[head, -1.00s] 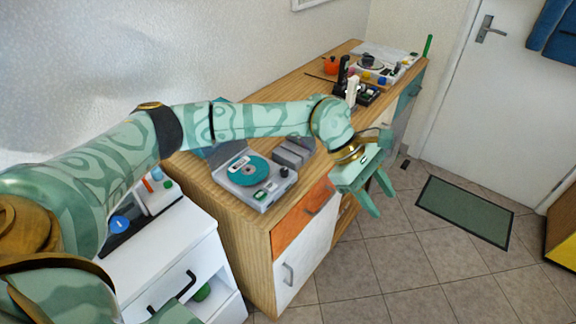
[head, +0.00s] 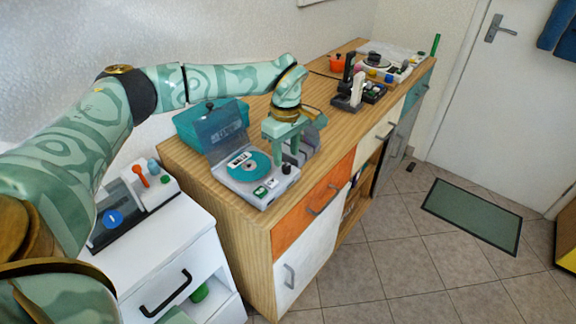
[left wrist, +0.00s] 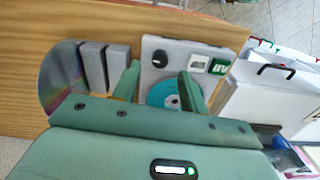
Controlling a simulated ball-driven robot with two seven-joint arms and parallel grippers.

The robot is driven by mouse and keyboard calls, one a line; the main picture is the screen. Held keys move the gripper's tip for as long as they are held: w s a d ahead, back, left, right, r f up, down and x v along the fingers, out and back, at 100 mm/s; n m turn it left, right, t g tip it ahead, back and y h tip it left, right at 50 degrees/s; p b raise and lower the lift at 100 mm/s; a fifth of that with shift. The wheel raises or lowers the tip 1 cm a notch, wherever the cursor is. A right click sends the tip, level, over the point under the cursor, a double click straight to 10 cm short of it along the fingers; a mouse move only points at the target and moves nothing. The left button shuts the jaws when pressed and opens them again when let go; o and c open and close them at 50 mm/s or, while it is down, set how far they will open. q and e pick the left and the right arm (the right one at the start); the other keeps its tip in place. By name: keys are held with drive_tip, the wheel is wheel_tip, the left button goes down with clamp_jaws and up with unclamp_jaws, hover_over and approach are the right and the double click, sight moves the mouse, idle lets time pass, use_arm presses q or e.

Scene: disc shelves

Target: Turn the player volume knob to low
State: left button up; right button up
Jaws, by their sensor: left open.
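The player (head: 232,179) is a grey box on the wooden cabinet, with a teal disc (head: 249,166) and its dark lid (head: 221,128) raised. Its black volume knob (head: 286,168) stands at the right corner and also shows in the left wrist view (left wrist: 159,59). Which setting it points at is too small to read. My left gripper (head: 286,156) is open, with its fingers pointing down just above the knob. In the left wrist view the fingertips (left wrist: 159,70) stand apart on either side near the knob, and nothing is between them. My right gripper is not in view.
Grey blocks (left wrist: 106,66) stand beside the player, close to my left gripper. A teal case (head: 190,124) sits behind the player. A white drawer unit (head: 170,250) is at the left. Several small devices stand farther along the wooden top (head: 330,112).

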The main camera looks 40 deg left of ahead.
sight(286, 166)
use_arm(q)
drive_tip(key=shift+f+b, duration=0.35)
drive_tip(key=shift+f, duration=1.55)
clamp_jaws()
